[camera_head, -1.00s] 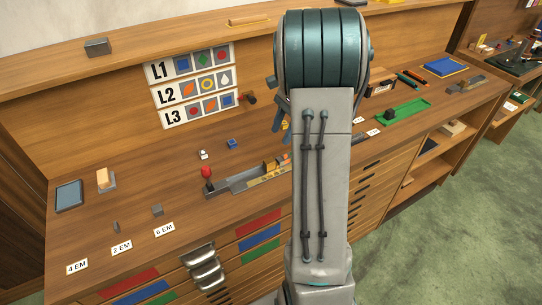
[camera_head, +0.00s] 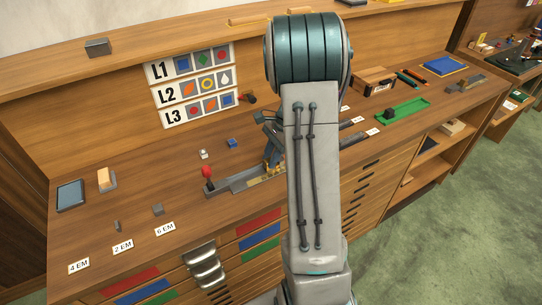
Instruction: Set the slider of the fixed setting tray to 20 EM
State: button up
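The fixed setting tray (camera_head: 240,184) is a long grey metal tray on the bench top, left of my arm. The far right end is hidden behind my arm, and I cannot make out the slider or any scale marks. My gripper (camera_head: 272,166) points down at the right part of the tray, partly hidden by my arm. Whether it touches the tray, and whether it is open or shut, I cannot tell.
Small white (camera_head: 204,154) and blue (camera_head: 232,143) blocks lie behind the tray. Cards marked 4 EM (camera_head: 79,266), 2 EM (camera_head: 122,246) and 6 EM (camera_head: 165,229) lie along the front left. A green tray (camera_head: 404,110) is at the right. Bench top left of the tray is mostly clear.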

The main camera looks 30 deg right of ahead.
grip_shut()
jog(key=o, duration=0.7)
grip_release()
jog(key=shift+d+r, duration=0.1)
jog(key=b+v, duration=0.1)
jog(key=v, duration=1.2)
jog(key=shift+d+r, duration=0.15)
jog(key=shift+r, duration=0.15)
